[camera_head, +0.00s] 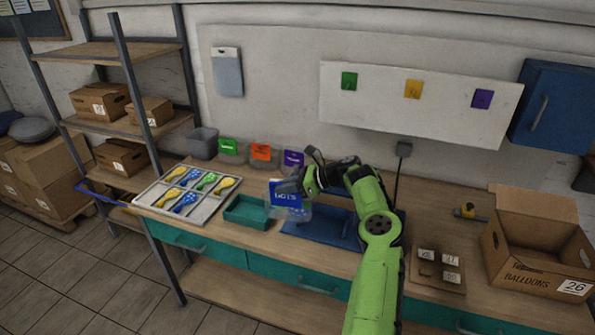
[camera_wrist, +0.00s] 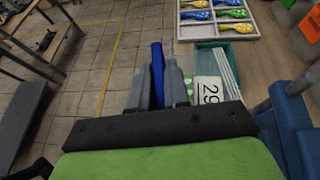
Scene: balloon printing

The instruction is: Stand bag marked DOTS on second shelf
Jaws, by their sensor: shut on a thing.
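My gripper (camera_head: 291,186) is shut on a clear bag with a blue label (camera_head: 285,201), whose white lettering looks like DOTS. It holds the bag upright above the bench, beside the teal tray. In the wrist view, the fingers (camera_wrist: 158,88) pinch the bag (camera_wrist: 157,68), seen edge-on as a thin blue strip. The shelf rack (camera_head: 126,70) stands at the left. Its second board from the top (camera_head: 112,128) carries two cardboard boxes (camera_head: 100,100) toward its left and middle, with some bare board at the front and right.
The teal tray (camera_head: 233,219) and a tray of coloured balloons (camera_head: 152,202) lie on the bench. Bins with green, orange and purple labels (camera_head: 261,152) line the wall. A carton marked BALLOONS (camera_head: 520,268) is at the right. Rack posts (camera_head: 130,75) edge the shelves.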

